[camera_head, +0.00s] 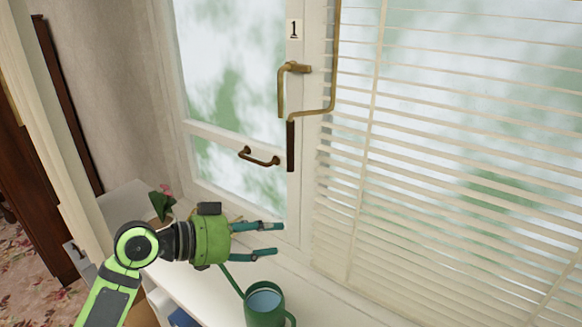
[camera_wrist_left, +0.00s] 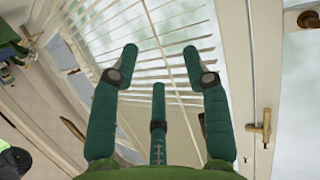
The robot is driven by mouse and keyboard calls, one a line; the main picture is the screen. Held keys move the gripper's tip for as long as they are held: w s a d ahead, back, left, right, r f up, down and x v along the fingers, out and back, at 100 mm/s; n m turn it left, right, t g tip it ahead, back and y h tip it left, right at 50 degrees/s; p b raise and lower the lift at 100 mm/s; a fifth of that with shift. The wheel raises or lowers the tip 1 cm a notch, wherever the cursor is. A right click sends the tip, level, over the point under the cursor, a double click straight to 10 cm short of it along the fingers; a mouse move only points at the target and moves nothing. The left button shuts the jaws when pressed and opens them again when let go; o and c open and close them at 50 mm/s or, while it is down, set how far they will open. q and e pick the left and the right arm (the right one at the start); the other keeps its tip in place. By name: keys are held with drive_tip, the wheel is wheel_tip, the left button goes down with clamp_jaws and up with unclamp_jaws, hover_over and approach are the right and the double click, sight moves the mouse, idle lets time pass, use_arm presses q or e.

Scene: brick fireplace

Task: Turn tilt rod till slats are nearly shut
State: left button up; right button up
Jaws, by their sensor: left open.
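The tilt rod (camera_head: 334,60) is a thin brass crank hanging at the left edge of the blind. It bends left at the bottom and ends in a dark upright grip (camera_head: 291,146). The pale blind slats (camera_head: 440,160) are tilted, with clear gaps showing the bright outside; they also show in the left wrist view (camera_wrist_left: 178,43). My left gripper (camera_head: 277,239) is open and empty, below the dark grip and apart from it. In the left wrist view its green fingers (camera_wrist_left: 158,65) are spread, with nothing between them. My right gripper is not in view.
A brass window handle (camera_head: 283,88) sits just left of the rod, and a brown pull handle (camera_head: 259,157) lower left. A green watering can (camera_head: 264,304) stands on the sill below my gripper. A potted plant (camera_head: 161,203) is at the left.

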sight(288, 137)
use_arm(q)
wheel_tip(288, 137, up, 18)
drive_tip(key=w+a+m+h, duration=0.1)
drive_tip(key=w+m+h, duration=0.1)
drive_tip(key=m+h, duration=0.15)
drive_tip(key=shift+n+h, duration=0.35)
drive_tip(key=shift+n, duration=0.1)
drive_tip(key=p+x, duration=0.3)
drive_tip(key=x, duration=0.2)
drive_tip(key=shift+w+d, duration=0.2)
drive_tip(key=shift+w, duration=0.1)
drive_tip(key=shift+w+d+f+p, duration=0.2)
drive_tip(key=shift+d+p, duration=0.2)
drive_tip(key=shift+d, duration=0.15)
clamp_jaws()
